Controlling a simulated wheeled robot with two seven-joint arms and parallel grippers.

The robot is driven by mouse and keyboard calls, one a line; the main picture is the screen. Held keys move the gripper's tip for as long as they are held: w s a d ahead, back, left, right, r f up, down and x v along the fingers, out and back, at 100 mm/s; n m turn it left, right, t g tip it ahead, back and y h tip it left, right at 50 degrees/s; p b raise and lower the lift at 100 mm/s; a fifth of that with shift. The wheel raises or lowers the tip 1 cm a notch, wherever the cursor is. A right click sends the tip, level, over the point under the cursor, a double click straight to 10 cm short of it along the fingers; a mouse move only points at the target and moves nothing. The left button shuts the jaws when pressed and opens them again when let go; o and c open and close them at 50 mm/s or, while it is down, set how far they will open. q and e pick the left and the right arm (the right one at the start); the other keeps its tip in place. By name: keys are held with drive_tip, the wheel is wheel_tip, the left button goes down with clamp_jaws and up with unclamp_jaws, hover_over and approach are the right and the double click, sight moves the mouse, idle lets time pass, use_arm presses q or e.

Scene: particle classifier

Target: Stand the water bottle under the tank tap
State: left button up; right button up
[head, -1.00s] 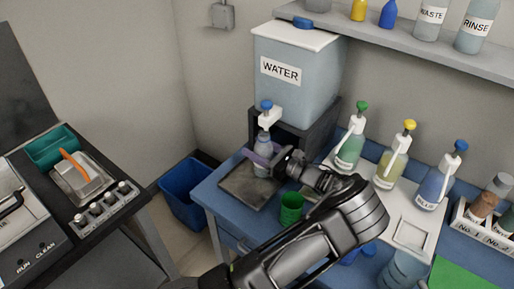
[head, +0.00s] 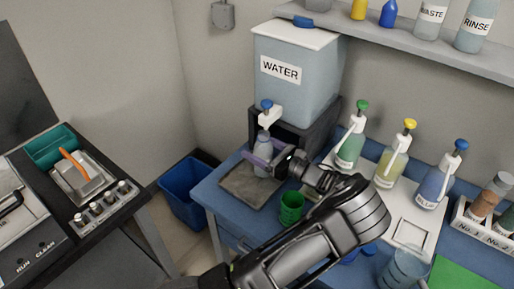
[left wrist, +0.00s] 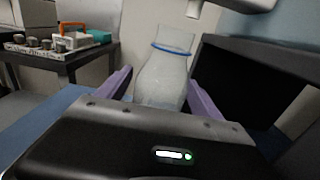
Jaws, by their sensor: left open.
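The water bottle (head: 263,150), clear grey with a blue ring at its neck, stands upright on the dark tray (head: 243,190) below the white tap (head: 268,115) of the tank labelled WATER (head: 297,75). My left gripper (head: 266,158) is open, with its purple fingers on either side of the bottle. In the left wrist view the bottle (left wrist: 163,78) stands between the two spread fingers (left wrist: 160,92). The tap's lower end shows above and slightly right of the bottle there. The bottle's base is hidden in that view. My right gripper is not in view.
A green cup (head: 291,207) stands close to my left wrist, right of the tray. Pump bottles (head: 350,145) stand on a white board to the right. A blue bin (head: 186,193) is on the floor left of the blue table.

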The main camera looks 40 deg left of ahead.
use_arm(q)
drive_tip(key=d+b, duration=0.2)
drive_tip(key=d, duration=0.9)
drive_tip(key=shift+w+d, duration=0.1)
drive_tip(key=shift+d, duration=0.15)
